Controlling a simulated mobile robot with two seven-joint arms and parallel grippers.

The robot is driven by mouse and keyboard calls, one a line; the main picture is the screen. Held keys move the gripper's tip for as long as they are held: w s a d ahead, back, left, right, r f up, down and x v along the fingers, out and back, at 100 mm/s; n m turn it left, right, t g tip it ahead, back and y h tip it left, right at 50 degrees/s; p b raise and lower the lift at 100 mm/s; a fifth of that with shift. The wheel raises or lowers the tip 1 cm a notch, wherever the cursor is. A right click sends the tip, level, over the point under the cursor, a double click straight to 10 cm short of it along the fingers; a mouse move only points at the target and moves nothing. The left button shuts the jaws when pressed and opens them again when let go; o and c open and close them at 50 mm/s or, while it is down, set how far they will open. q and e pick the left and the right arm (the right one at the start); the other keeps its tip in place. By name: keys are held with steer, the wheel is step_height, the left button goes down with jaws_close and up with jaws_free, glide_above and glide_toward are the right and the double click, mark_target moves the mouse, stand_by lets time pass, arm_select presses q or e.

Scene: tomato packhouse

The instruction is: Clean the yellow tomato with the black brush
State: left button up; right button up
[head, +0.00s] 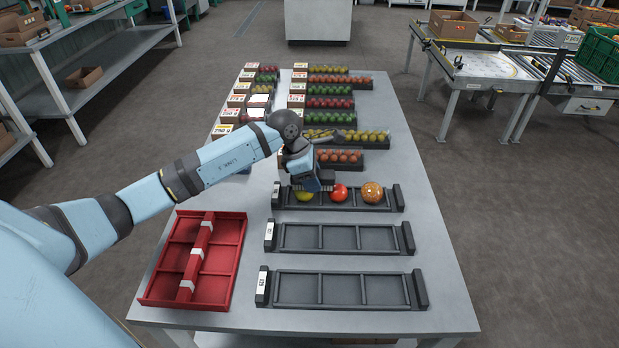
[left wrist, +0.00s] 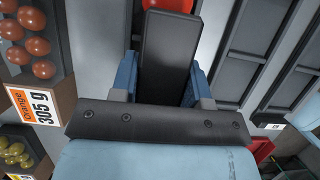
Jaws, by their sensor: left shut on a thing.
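The yellow tomato (head: 303,197) sits in the left compartment of the nearest filled black tray (head: 390,206), partly hidden by my left gripper (head: 316,186). In the left wrist view, the gripper's blue fingers are shut on a black block, the black brush (left wrist: 167,55). The gripper is right over the yellow tomato; I cannot tell whether the brush touches it. A red tomato (head: 339,192) sits in the middle compartment, also at the top of the left wrist view (left wrist: 170,4). An orange tomato (head: 372,193) sits in the right one. My right gripper is not in view.
Two empty black trays (head: 403,238) (head: 419,291) lie nearer on the table. A red divided crate (head: 235,257) is at the left. Rows of small tomatoes with labelled boxes fill the back, including an orange row (head: 358,166) behind the gripper.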

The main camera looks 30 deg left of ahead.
arm_select(q)
steer(key=shift+s+a, duration=0.4)
steer(key=shift+a, duration=0.25)
steer(key=shift+s+a, duration=0.35)
steer(key=shift+a, duration=0.3)
steer(key=shift+s+a, duration=0.4)
steer(key=shift+a, duration=0.25)
steer(key=shift+w+d, duration=0.1)
steer(key=shift+d, duration=0.05)
steer(key=shift+w+d+b, duration=0.25)
steer(key=shift+w+d, duration=0.3)
steer(key=shift+d, duration=0.35)
steer(key=shift+w+d+b, duration=0.25)
steer(key=shift+w+d, duration=0.25)
steer(key=shift+d, duration=0.35)
steer(key=shift+r, duration=0.1)
